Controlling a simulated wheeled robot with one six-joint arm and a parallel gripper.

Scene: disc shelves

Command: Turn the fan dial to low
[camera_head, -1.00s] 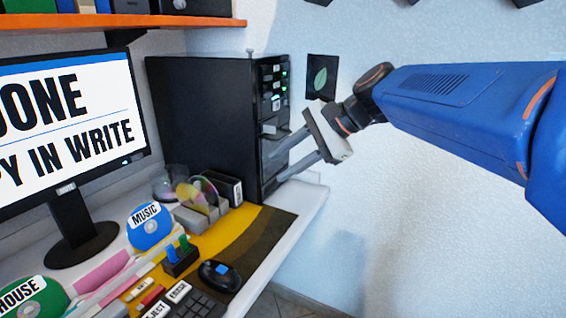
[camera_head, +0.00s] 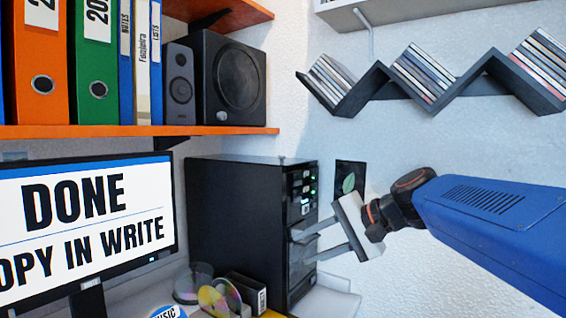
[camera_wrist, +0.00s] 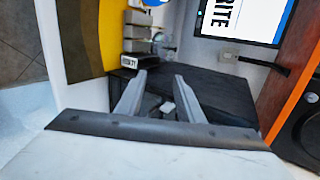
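No dial can be made out for certain. A black tower case (camera_head: 235,225) stands at the back of the desk, with green lights and small controls (camera_head: 305,187) on its narrow front, too small to read. My gripper (camera_head: 304,248) is in front of the lower part of that front, its two fingers apart and pointing at it. Whether they touch it I cannot tell. In the wrist view my gripper (camera_wrist: 160,80) shows open and empty, with the dark tower (camera_wrist: 228,92) beyond and a small pale part (camera_wrist: 168,107) between the fingers.
A monitor (camera_head: 95,215) reading "DONE" stands left of the tower. An orange shelf (camera_head: 140,131) with binders and a speaker (camera_head: 231,77) hangs above. A zigzag disc shelf (camera_head: 400,80) is on the wall at upper right. Clear discs (camera_head: 205,290) sit low beside the tower.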

